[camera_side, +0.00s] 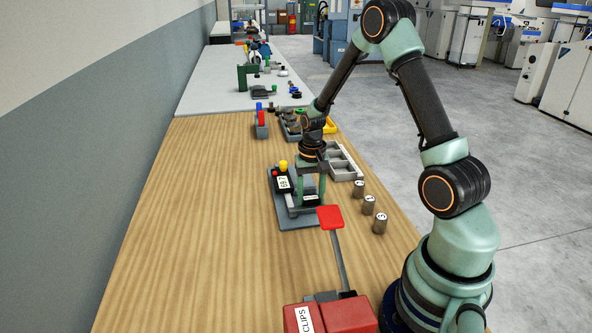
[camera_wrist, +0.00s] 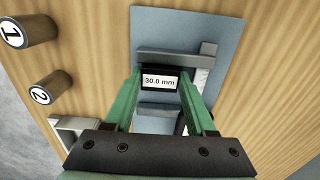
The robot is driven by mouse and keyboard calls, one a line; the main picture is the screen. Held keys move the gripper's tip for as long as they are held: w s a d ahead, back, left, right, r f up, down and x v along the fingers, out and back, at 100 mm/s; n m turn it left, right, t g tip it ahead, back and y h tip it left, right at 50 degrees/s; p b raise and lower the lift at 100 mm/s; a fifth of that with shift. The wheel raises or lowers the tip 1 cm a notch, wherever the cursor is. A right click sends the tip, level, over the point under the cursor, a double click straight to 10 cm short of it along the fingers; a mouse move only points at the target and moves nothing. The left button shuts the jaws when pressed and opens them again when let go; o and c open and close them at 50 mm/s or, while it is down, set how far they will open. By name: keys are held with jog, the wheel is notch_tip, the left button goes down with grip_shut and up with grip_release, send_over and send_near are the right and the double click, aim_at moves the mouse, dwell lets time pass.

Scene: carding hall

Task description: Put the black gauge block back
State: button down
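The black gauge block (camera_wrist: 160,81), labelled "30.0 mm", sits between the two green fingertips of my gripper (camera_wrist: 161,84) in the wrist view. Both fingers appear to touch its sides. In the side view my gripper (camera_side: 311,191) points down at the measuring fixture, with the block's white label (camera_side: 311,197) low between the fingers. The fixture has a blue-grey base plate (camera_wrist: 200,22), a grey bar (camera_wrist: 168,60) beside the block, and a black readout (camera_side: 283,183) with a yellow knob. Whether the block touches the plate is hard to tell.
A grey compartment tray (camera_side: 343,160) stands just right of and behind my gripper. Several numbered cylinders (camera_side: 369,204) stand along the right side. A red paddle (camera_side: 330,217) rises near the red CLIPS box (camera_side: 345,315). The left of the wooden table (camera_side: 170,220) is clear.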

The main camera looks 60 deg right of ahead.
jog(key=shift+r, duration=0.2)
notch_tip(320, 180, up, 19)
send_over(313, 239)
notch_tip(313, 239, down, 15)
jog(key=shift+f, duration=2.45)
jog(key=shift+f, duration=0.15)
jog(key=shift+c, duration=1.1)
grip_release()
